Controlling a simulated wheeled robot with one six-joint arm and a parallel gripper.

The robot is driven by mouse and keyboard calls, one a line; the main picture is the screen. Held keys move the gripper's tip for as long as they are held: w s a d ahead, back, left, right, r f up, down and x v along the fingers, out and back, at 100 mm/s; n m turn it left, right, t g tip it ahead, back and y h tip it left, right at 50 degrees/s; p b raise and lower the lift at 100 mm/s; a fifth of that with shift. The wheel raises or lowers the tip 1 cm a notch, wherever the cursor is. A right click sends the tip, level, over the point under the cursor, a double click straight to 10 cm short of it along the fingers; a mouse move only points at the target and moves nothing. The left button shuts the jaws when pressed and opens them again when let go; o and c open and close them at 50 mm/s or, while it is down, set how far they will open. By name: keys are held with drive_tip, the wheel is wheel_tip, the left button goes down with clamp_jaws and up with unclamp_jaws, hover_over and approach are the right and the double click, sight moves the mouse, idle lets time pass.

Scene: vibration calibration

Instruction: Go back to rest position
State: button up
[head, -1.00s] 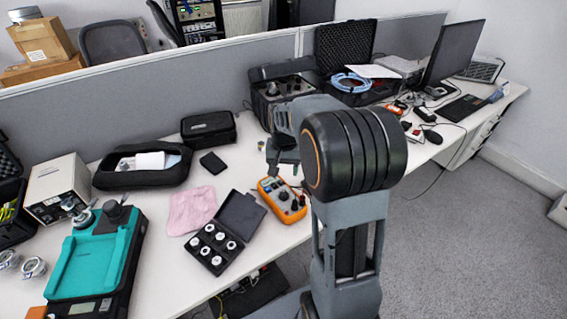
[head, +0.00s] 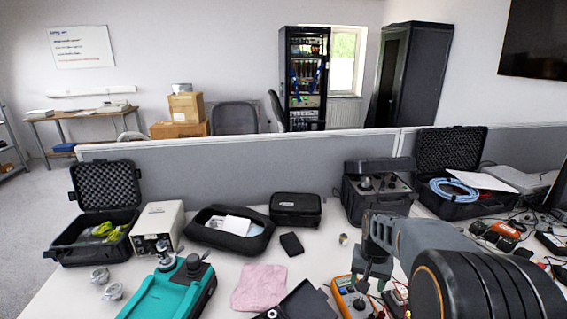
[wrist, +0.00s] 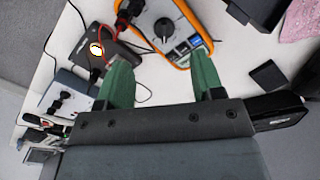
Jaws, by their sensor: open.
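My gripper (wrist: 160,85) shows in the wrist view with its two green fingers apart and nothing between them. In the head view my gripper (head: 368,285) hangs over the table at the right of centre, partly hidden by my own arm. An orange multimeter (head: 350,297) lies on the table below it. The multimeter also shows in the wrist view (wrist: 164,28), beyond the fingertips, with red and black leads; I cannot tell the exact height gap.
The white table (head: 225,277) holds a teal device (head: 170,292), a pink cloth (head: 260,287), a black pouch (head: 296,209) and an open black case (head: 105,215). A grey partition (head: 240,165) runs behind. A black case with knobs (head: 378,190) stands close behind my arm.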

drive_tip(key=s+a+r+n+t+p, duration=0.2)
drive_tip(key=s+a+r, duration=0.2)
drive_tip(key=s, duration=0.3)
drive_tip(key=s+a+r+n+t+p, duration=0.1)
drive_tip(key=s+a+r+n+p, duration=0.1)
drive_tip(key=s+a+r, duration=0.3)
drive_tip(key=shift+s+r+n+t+p, duration=0.4)
drive_tip(key=shift+s+r+n, duration=0.1)
drive_tip(key=shift+s+r, duration=0.3)
drive_tip(key=shift+f, duration=0.1)
drive_tip(key=shift+c, duration=0.3)
